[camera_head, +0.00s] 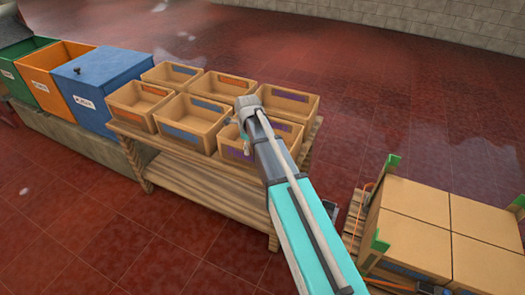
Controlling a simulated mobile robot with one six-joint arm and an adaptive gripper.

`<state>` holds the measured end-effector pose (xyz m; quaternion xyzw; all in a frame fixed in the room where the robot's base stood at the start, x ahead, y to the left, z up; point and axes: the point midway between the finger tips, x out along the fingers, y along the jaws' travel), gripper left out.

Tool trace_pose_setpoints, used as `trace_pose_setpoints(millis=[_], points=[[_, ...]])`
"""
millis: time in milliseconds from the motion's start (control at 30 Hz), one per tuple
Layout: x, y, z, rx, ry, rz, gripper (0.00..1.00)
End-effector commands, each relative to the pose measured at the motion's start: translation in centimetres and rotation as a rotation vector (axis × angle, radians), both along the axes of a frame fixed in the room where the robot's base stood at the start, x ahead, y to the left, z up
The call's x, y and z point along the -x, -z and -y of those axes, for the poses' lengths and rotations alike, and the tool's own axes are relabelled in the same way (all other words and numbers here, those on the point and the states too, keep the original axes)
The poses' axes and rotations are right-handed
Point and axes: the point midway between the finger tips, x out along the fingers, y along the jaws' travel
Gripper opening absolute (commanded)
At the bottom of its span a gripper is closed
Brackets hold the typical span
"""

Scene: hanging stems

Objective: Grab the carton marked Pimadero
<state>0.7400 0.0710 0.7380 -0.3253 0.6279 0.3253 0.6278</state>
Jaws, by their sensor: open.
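Several plain brown cartons (415,199) stand packed together on a wooden pallet (352,222) at the lower right. The right edge of the picture cuts the stack off. I can read no Pimadero marking on any of them; their tops look bare. A dark bluish patch shows low on the near side, too small to read. My arm reaches up from the bottom middle to a grey joint above the wooden table.
Open wooden bins (188,122) with coloured labels fill a wooden table (210,185). A blue box (103,85), an orange bin (50,75) and a green bin (32,68) stand left. Green corner guards (380,240) edge the cartons. Red tiled floor is clear in front.

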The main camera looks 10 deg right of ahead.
Motion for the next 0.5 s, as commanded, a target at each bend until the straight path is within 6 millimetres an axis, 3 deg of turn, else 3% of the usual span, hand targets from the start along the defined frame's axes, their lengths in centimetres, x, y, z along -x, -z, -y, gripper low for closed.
trace_pose_setpoints(millis=[200, 500], points=[[0.0, 1.9, 0.0, 0.0, 0.0, 0.0, 0.49], [0.0, 2.5, 0.0, 0.0, 0.0, 0.0, 0.49]])
